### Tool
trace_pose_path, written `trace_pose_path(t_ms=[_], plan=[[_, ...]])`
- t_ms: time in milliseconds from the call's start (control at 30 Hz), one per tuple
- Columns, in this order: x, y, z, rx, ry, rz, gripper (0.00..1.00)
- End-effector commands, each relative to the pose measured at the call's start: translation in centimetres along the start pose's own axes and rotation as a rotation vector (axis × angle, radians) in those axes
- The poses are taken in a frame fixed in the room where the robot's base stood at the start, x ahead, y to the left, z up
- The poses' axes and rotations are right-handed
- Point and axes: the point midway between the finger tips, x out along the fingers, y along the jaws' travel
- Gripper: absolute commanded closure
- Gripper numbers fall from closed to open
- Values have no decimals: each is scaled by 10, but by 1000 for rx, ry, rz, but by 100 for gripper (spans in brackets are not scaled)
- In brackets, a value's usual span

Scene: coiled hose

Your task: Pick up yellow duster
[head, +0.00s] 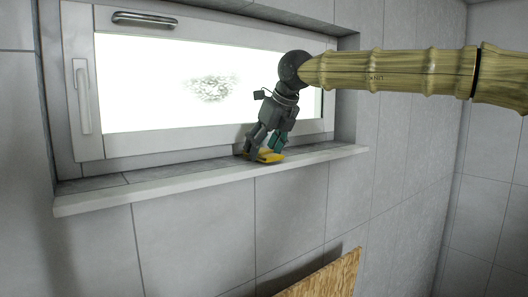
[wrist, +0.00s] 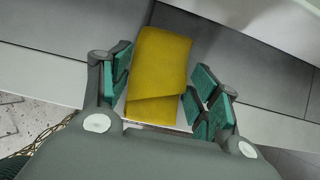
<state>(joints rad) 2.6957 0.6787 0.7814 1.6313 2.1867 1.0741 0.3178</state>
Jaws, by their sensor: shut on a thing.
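The yellow duster (head: 267,157) lies on the window sill near its right part, under my gripper (head: 263,149). In the wrist view the duster (wrist: 158,75) is a folded yellow cloth between the two green-padded fingers of my gripper (wrist: 160,95). The left finger is against its left edge and the right finger is close to its right edge. My gripper is shut on the duster. From the head view I cannot tell whether the duster is lifted clear of the sill.
The sill (head: 180,190) is a narrow ledge, bare to the left of the duster. A bright window (head: 150,90) with a white handle (head: 83,97) stands behind it. Grey tiled wall (head: 290,220) drops below. A wooden board (head: 325,278) shows at the bottom.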

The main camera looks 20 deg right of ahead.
Motion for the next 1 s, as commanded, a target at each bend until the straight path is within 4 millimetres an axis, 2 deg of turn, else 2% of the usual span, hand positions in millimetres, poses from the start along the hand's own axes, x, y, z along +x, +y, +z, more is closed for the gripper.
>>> trace_pose_path(t_ms=[367, 667, 1000], plan=[[-23, 0, 15, 1, -2, 1, 59], [-45, 11, -14, -1, -2, 1, 59], [-86, 32, -68, -2, -3, 0, 59]])
